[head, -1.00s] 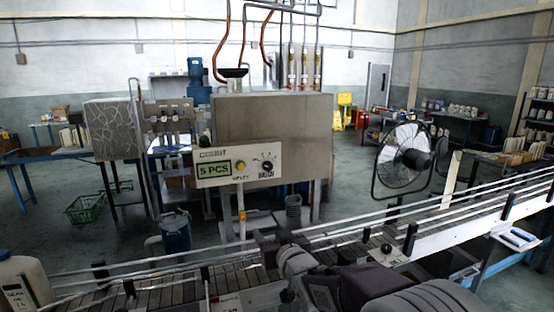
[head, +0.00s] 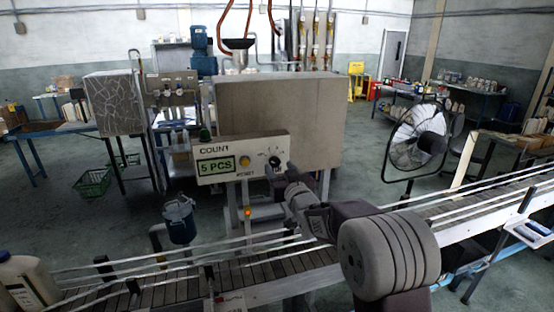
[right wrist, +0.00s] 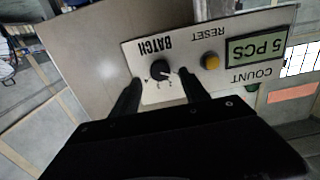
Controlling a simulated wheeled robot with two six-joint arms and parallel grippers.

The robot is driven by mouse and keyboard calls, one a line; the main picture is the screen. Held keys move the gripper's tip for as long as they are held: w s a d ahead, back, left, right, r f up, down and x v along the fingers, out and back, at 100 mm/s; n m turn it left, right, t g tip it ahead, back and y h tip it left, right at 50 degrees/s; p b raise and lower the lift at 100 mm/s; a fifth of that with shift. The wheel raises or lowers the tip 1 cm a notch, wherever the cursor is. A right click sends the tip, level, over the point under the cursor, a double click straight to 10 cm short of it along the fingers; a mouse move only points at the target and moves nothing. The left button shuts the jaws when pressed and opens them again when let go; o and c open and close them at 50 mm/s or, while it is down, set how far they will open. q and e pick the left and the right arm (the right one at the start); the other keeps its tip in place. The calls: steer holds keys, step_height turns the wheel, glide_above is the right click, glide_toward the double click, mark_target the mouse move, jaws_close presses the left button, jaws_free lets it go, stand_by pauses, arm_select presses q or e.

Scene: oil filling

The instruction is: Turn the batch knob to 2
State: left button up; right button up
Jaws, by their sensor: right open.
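The white control panel (head: 222,172) stands beyond the conveyor and reads COUNT, 5 PCS and RESET. Its black batch knob (head: 274,160) is at the panel's right side, partly hidden by my right gripper (head: 279,167). In the right wrist view the panel is upside down, and the batch knob (right wrist: 160,69) shows between the two fingers of my right gripper (right wrist: 158,85). The fingers are open, one on each side of the knob, and show a gap to it. The knob's white pointer shows, but its number is too small to read. My left gripper is out of view.
A yellow reset button (head: 244,161) sits left of the knob; it also shows in the wrist view (right wrist: 211,62). A large metal box (head: 280,105) stands behind the panel. The conveyor (head: 150,280) runs in front, with a white jug (head: 22,280) at its left end.

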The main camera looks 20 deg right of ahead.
mark_target(276, 162)
steer(key=w+p, duration=0.1)
steer(key=w, duration=0.2)
steer(key=shift+w, duration=0.1)
steer(key=shift+a+r, duration=0.1)
steer(key=shift+a, duration=0.05)
jaws_close()
steer(key=shift+f+m+b, duration=0.2)
steer(key=shift+m+b, duration=0.85)
steer(key=shift+m, duration=0.45)
steer(key=shift+r+m+b, duration=0.1)
steer(key=shift+m+b, duration=0.35)
steer(key=shift+m, duration=1.85)
steer(key=shift+b, duration=0.3)
